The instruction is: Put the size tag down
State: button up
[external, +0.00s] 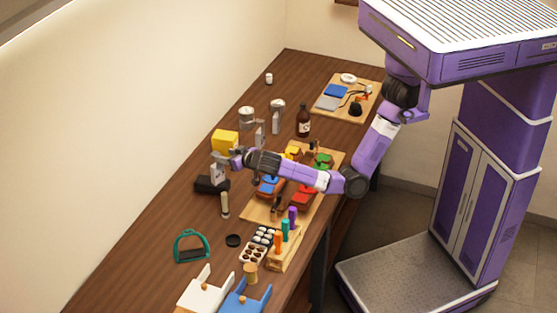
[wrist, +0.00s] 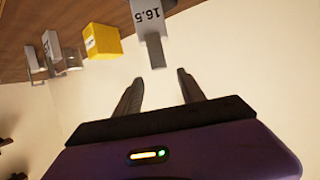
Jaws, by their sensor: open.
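The size tag (wrist: 149,14) is a light grey plate marked 16.5 with a narrower grey stem. In the wrist view its stem end lies just beyond my open fingertips (wrist: 157,76), with a visible gap and nothing between the fingers. In the external view the grey tag (external: 217,175) stands upright by a black block (external: 207,187), below my gripper (external: 230,158). I cannot tell whether the tag rests on the block or the table behind it.
A yellow box (external: 225,138) stands close behind my gripper; it also shows in the wrist view (wrist: 102,42). Grey upright pieces (external: 260,133) and a brown bottle (external: 303,120) stand farther back. A wooden board (external: 258,213) with coloured parts lies under my forearm. The wall is near on the left.

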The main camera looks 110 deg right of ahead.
jog(key=shift+v, duration=2.25)
jog(key=w+a+r+n+t+y, duration=0.3)
jog(key=w+a+r+n+t, duration=0.1)
jog(key=w+a+n+t, duration=0.3)
jog(key=s+a+f+n+t+y, duration=0.3)
jog(key=s+n+y, duration=0.1)
jog(key=s, duration=0.2)
jog(key=s+a+f+n+t+y, duration=0.3)
jog(key=s+f+n, duration=0.1)
jog(key=s, duration=0.2)
jog(key=s+a+f+g+y, duration=0.1)
jog(key=s+f, duration=0.1)
jog(key=s, duration=1)
jog(key=s+a+f+m+g, duration=0.1)
jog(key=s+f, duration=0.1)
jog(key=s, duration=1.1)
jog(key=s+a+f+g+y, duration=0.1)
jog(key=s+f, duration=0.1)
jog(key=s, duration=1)
jog(key=shift+s+a+f+m+g+y, duration=0.3)
jog(key=shift+s+a+f, duration=0.05)
jog(key=shift+a, duration=0.05)
